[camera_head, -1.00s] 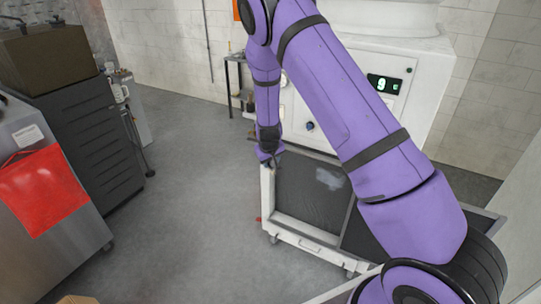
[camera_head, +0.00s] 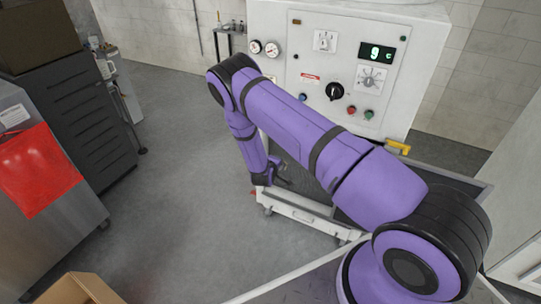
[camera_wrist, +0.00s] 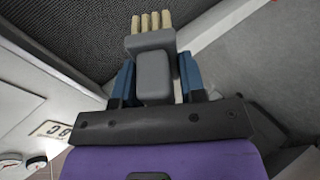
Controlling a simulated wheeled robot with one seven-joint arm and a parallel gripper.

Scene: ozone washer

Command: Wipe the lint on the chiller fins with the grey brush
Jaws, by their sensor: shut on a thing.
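My gripper (camera_wrist: 157,82) is shut on the grey brush (camera_wrist: 154,76), with blue fingers on either side of its grey handle. The brush's tan bristles point away from the gripper, toward the dark chiller fins (camera_wrist: 75,30) at the top of the wrist view. I cannot tell whether the bristles touch the fins. In the head view my gripper (camera_head: 278,174) hangs low at the fins' left edge. The fins (camera_head: 303,181) there are mostly hidden behind my arm. The lint cannot be made out in either current view.
The white chiller cabinet (camera_head: 345,70) with gauges and knobs stands behind the fins. A white frame (camera_head: 300,213) on casters borders them. A yellow-handled item (camera_head: 398,147) lies at right. A dark drawer cabinet (camera_head: 75,120) and a steel unit with red cloth (camera_head: 38,168) stand left, with open floor between.

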